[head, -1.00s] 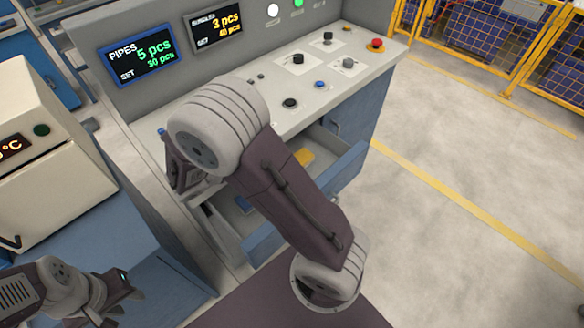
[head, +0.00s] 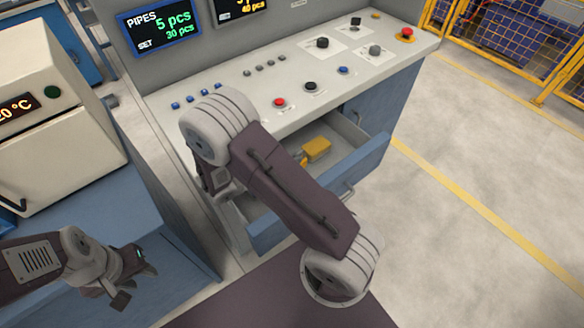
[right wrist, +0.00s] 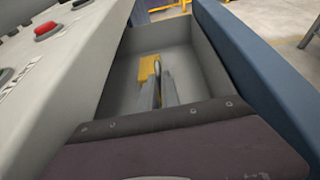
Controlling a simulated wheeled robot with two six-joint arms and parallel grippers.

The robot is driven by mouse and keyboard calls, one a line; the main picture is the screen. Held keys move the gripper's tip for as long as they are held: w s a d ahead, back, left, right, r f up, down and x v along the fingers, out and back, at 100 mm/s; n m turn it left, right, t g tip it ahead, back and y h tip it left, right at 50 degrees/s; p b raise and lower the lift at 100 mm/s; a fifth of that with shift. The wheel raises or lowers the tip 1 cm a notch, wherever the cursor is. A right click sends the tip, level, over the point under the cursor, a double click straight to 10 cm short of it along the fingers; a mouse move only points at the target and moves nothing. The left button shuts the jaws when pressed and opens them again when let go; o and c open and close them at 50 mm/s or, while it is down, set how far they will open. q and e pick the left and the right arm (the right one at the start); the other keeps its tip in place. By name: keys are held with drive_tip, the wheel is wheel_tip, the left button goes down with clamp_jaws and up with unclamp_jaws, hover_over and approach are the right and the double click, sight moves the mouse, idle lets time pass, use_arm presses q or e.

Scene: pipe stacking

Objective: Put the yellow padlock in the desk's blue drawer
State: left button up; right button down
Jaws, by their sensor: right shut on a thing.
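The yellow padlock (head: 316,149) is inside the open blue-fronted drawer (head: 365,162) of the desk, partly behind my right arm in the head view. In the right wrist view the padlock (right wrist: 148,69) is at the tips of my right gripper (right wrist: 160,88), which is shut on it between the drawer's grey walls. I cannot tell whether the padlock touches the drawer floor. My right gripper is hidden by its arm in the head view. My left gripper (head: 135,277) is at the lower left, away from the drawer; its jaw opening is unclear.
The desk top (head: 240,115) above the drawer carries buttons, including a red one (head: 279,102). A cream oven-like box (head: 60,100) stands at the left on a blue cabinet. Open floor (head: 480,160) lies to the right, with yellow fencing behind.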

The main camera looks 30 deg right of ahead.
wheel_tip(320, 180, down, 3)
drive_tip(key=shift+f+b, duration=0.1)
drive_tip(key=shift+b, duration=0.3)
drive_tip(key=shift+f, duration=0.2)
drive_tip(key=shift+f, duration=0.2)
drive_tip(key=c, duration=1.6)
unclamp_jaws()
drive_tip(key=shift+r, duration=0.1)
